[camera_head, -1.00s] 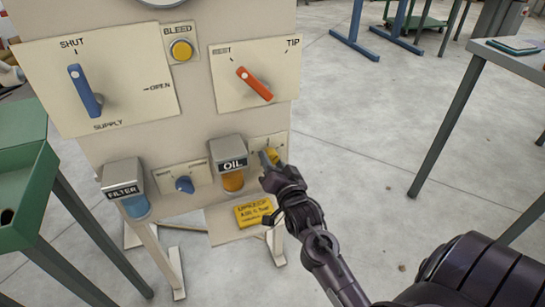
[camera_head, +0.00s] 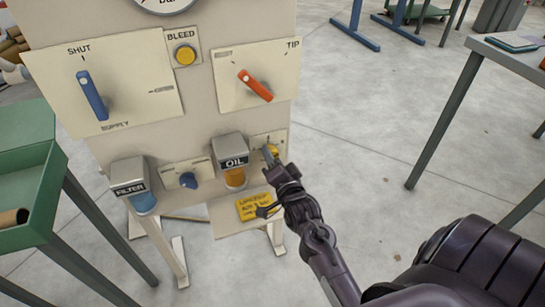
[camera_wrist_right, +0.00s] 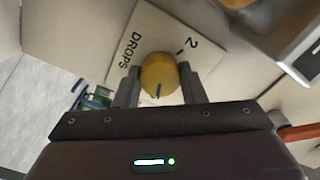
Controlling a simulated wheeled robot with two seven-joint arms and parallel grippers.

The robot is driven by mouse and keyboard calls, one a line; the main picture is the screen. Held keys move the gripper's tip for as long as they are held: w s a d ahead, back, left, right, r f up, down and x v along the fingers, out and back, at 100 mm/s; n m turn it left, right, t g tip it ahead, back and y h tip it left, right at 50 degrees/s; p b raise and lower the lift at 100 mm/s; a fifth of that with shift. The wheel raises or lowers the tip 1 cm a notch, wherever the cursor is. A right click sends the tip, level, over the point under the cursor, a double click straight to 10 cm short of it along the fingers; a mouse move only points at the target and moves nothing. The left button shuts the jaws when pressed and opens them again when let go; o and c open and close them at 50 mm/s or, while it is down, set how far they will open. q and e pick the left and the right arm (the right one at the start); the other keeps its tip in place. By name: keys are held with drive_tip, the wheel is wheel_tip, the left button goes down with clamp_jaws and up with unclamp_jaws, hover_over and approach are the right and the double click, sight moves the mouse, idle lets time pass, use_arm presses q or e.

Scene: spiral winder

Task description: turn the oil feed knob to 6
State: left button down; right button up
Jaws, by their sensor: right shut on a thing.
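The oil feed knob is a round yellow knob (camera_wrist_right: 158,75) on a cream plate (camera_wrist_right: 190,35). The plate reads "DROPS" and "2" in the right wrist view. A dark mark on the knob's near side points down in that view. My right gripper (camera_wrist_right: 153,82) has one finger on each side of the knob and is shut on it. In the head view my right gripper (camera_head: 272,158) covers most of the knob, at the lower right of the panel, beside the OIL unit (camera_head: 232,150). The number 6 cannot be made out. My left gripper is not in view.
A green tray (camera_head: 30,235) stands left.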

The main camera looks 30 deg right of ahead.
drive_tip(key=o, duration=1)
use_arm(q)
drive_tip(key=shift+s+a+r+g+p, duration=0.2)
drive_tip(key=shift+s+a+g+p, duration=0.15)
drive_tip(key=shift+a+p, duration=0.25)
use_arm(e)
drive_tip(key=v, duration=0.7)
drive_tip(key=shift+s, duration=0.4)
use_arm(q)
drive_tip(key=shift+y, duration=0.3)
